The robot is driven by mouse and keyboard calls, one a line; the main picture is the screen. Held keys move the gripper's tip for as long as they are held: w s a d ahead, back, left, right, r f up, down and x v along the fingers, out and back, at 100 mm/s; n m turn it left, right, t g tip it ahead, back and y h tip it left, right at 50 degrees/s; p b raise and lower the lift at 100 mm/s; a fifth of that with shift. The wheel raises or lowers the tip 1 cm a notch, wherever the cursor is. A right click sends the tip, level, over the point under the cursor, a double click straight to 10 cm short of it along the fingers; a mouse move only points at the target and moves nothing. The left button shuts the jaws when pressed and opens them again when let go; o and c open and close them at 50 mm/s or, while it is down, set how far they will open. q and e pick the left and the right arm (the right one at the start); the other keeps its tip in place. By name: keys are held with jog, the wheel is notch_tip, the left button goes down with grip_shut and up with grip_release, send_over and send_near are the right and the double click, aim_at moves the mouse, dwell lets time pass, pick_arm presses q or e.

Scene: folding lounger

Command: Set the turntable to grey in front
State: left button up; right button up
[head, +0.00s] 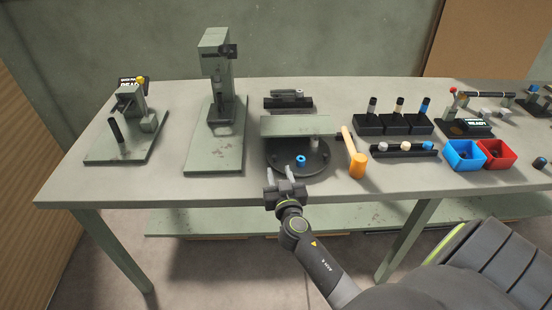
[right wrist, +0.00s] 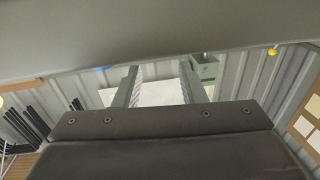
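The turntable (head: 318,160) is a dark round disc near the front middle of the workbench. A blue peg (head: 301,160) stands on its front part. A grey peg (head: 314,143) stands farther back on the disc, close to the green cover plate (head: 297,125), which hides the disc's rear. My right gripper (head: 281,174) is at the disc's front left edge, left of the blue peg. Its fingers are apart with nothing seen between them; I cannot tell whether they touch the disc. The right wrist view also shows the fingers apart (right wrist: 159,84). My left gripper is out of view.
Black bins with pegs (head: 394,124) and a dark rack (head: 404,151) stand farther right, beside blue (head: 463,155) and red (head: 497,153) bins. A green press (head: 215,100) stands left. The front left bench top is clear.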

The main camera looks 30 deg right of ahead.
aim_at(275, 158)
jog(key=x, duration=0.5)
jog(key=shift+w+d+p, duration=0.1)
jog(key=shift+w+p, duration=0.2)
jog(key=shift+w, duration=0.05)
grip_shut()
